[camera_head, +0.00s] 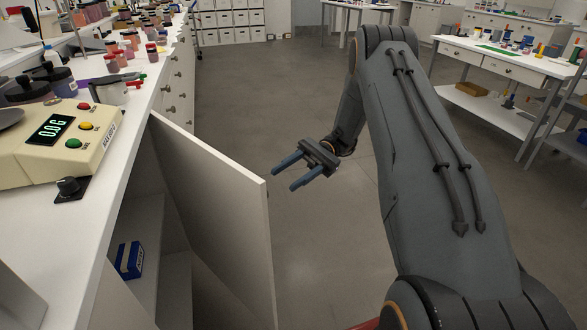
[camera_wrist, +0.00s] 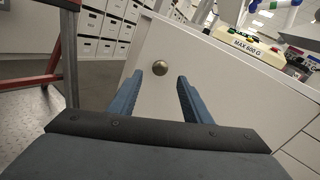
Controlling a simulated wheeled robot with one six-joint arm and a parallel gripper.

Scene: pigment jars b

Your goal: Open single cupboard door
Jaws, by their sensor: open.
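The white cupboard door (camera_head: 222,215) stands swung out from the counter (camera_head: 101,215) in the head view, with the inside of the cupboard showing. My gripper (camera_head: 287,176) is in the air to the right of the door, apart from it, with its two blue fingers spread and nothing between them. In the wrist view, the door's outer face (camera_wrist: 205,75) fills the middle. Its round metal knob (camera_wrist: 160,68) shows beyond and between my open fingers (camera_wrist: 170,90). The knob is hardly visible in the head view.
A blue box (camera_head: 130,260) lies on a shelf inside the cupboard. A cream scale (camera_head: 62,140) and several jars stand on the counter. Drawers (camera_head: 176,75) line the counter beyond the door. A white table (camera_head: 500,62) stands at the right. The floor (camera_head: 240,110) between is clear.

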